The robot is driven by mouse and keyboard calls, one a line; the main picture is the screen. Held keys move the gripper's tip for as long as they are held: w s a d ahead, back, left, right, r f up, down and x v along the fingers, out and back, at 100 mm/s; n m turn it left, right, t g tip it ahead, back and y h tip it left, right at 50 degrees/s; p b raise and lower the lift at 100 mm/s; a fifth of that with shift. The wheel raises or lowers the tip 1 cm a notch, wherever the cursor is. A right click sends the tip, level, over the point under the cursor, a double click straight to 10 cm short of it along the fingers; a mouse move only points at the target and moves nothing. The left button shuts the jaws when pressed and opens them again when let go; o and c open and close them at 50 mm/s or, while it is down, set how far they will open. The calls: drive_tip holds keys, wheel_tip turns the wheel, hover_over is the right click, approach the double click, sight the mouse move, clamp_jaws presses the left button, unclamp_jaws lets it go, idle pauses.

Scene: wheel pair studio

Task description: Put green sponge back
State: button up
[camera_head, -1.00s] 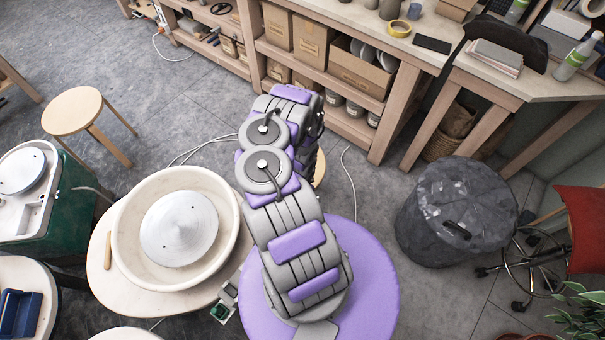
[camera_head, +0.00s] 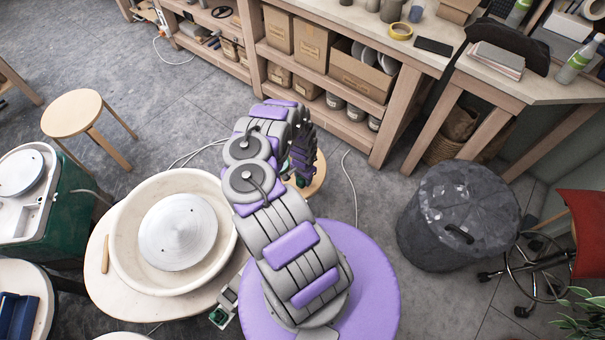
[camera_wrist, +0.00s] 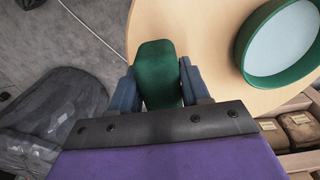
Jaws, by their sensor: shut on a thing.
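The green sponge (camera_wrist: 158,72) is held between the two blue fingers of my gripper (camera_wrist: 160,90) in the wrist view. It sticks out past the fingertips, over or near the edge of a round wooden top (camera_wrist: 200,40). A round green-rimmed dish (camera_wrist: 278,78) with a pale blue inside stands on that top, to the right of the sponge and apart from it. In the head view my arm mostly hides the wooden top (camera_head: 318,182), and the dish cannot be made out there.
A dark lidded bin (camera_head: 455,215) stands right of my arm, and shelves with boxes (camera_head: 335,65) stand behind. A pottery wheel with a cream basin (camera_head: 125,245) is at left, near a wooden stool (camera_head: 75,112). Grey floor lies open between shelves and bin.

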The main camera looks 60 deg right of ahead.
drive_tip(key=shift+w+d+f+b, duration=0.15)
drive_tip(key=shift+w+d, duration=0.25)
drive_tip(key=shift+d, duration=0.3)
drive_tip(key=shift+w+d+f+b, duration=0.15)
drive_tip(key=shift+w+d, duration=0.25)
drive_tip(key=shift+d, duration=0.25)
drive_tip(key=shift+w+d+b, duration=0.15)
drive_tip(key=shift+w+d, duration=0.25)
drive_tip(key=shift+d, duration=0.3)
wheel_tip(320, 180, down, 4)
drive_tip(key=shift+d+r+b, duration=0.1)
drive_tip(key=shift+r+b, duration=0.1)
drive_tip(key=shift+b, duration=0.65)
drive_tip(key=shift+r, duration=0.1)
drive_tip(key=o, duration=1.1)
drive_tip(key=shift+o, duration=0.2)
